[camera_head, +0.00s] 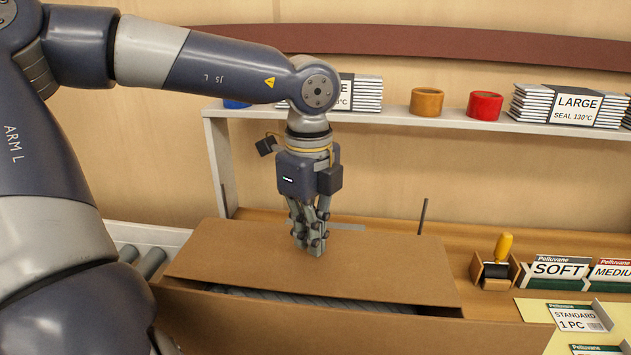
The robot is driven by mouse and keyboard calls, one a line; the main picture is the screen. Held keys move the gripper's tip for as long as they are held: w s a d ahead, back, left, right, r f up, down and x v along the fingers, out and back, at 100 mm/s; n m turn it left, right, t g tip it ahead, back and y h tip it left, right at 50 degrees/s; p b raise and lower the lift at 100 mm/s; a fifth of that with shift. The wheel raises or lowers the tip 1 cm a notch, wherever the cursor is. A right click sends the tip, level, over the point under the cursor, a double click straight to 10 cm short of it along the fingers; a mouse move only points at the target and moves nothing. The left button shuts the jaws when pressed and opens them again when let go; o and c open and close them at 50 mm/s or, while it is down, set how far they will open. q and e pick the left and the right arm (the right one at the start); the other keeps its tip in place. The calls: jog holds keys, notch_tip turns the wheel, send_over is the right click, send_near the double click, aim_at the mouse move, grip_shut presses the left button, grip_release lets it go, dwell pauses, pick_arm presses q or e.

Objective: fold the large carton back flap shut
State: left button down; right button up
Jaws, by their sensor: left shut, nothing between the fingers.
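The large brown carton (340,333) stands at the lower middle of the head view. Its back flap (250,262) lies nearly flat over the opening, leaving a narrow gap along the front where greyish contents (320,297) show. My left gripper (309,250) points down over the flap's rear middle, fingers shut and empty. Its fingertips are at or very close to the flap; I cannot tell if they touch. My right gripper is not in view.
A white shelf (400,121) behind holds orange and red tape rolls and stacks of labelled bags. A yellow-handled tool (504,247) and label cards (558,268) stand to the right on the wooden bench. Rollers (150,262) show at left.

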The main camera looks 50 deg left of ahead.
pick_arm(q)
notch_tip(320, 180, up, 6)
jog(key=p, duration=0.3)
jog(key=shift+r, duration=0.2)
dwell(0.4)
